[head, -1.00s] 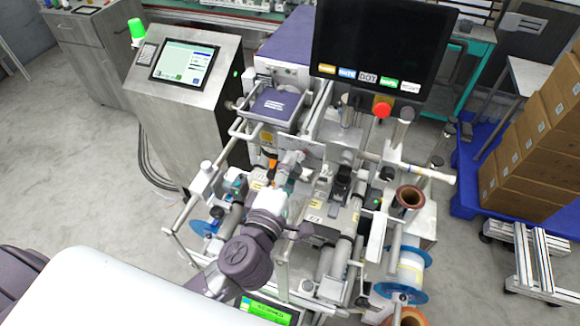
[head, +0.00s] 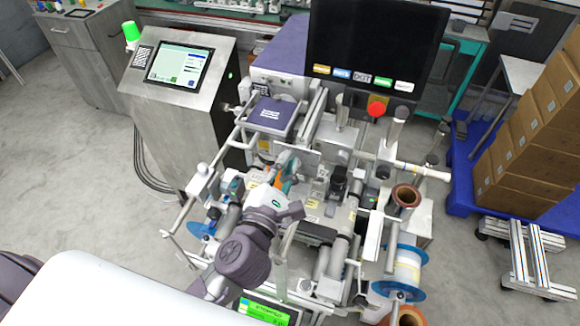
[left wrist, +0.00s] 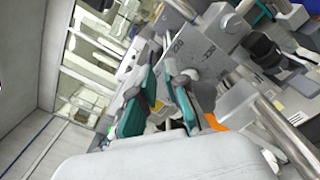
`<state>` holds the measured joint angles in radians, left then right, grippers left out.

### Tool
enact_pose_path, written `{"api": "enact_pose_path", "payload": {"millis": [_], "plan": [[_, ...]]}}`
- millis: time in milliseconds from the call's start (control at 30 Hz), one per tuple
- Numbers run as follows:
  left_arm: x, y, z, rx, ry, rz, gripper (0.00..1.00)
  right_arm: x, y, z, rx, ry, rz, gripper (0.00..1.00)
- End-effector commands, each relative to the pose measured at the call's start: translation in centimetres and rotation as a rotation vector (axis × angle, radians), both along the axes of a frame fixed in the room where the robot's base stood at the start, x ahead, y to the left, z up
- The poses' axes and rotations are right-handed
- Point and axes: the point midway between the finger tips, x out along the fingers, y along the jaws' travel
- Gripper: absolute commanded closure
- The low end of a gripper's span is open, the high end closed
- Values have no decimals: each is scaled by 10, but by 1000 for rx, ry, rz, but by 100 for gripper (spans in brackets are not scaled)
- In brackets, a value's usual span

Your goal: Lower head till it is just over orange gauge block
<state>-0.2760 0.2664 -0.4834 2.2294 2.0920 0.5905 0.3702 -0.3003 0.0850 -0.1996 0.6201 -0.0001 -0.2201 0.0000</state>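My left arm reaches over the machine in the head view, with its gripper (head: 287,172) low among the rollers and brackets. In the left wrist view the gripper (left wrist: 160,105) shows two teal-padded fingers standing apart, with no object clearly between them. A small orange piece (left wrist: 215,122), likely the gauge block, shows just right of the fingers, partly hidden. Orange also shows close by the gripper in the head view. A grey block with dark markings (left wrist: 197,47) stands just beyond the fingers; I cannot tell if it is the head. Its gap to the orange piece is unclear. My right gripper is out of sight.
A black monitor (head: 375,45) and red button (head: 377,108) stand behind the work area. A purple-topped unit (head: 271,114) lies behind the gripper. A blue-flanged reel (head: 404,268) and brown roll (head: 406,196) are at right. Rails crowd the space closely.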

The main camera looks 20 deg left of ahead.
Motion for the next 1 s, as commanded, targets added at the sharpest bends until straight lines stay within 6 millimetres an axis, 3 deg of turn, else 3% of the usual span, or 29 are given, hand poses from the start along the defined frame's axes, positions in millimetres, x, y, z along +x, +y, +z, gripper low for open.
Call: {"api": "enact_pose_path", "payload": {"millis": [33,267,767,1000], "plan": [[0,0,-6,3,13,3,71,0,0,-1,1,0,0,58],[-2,0,-14,6,29,1,33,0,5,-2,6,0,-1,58],[-6,0,-11,6,24,1,33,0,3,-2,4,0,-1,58],[-47,1,-13,6,30,1,33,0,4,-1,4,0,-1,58]]}}
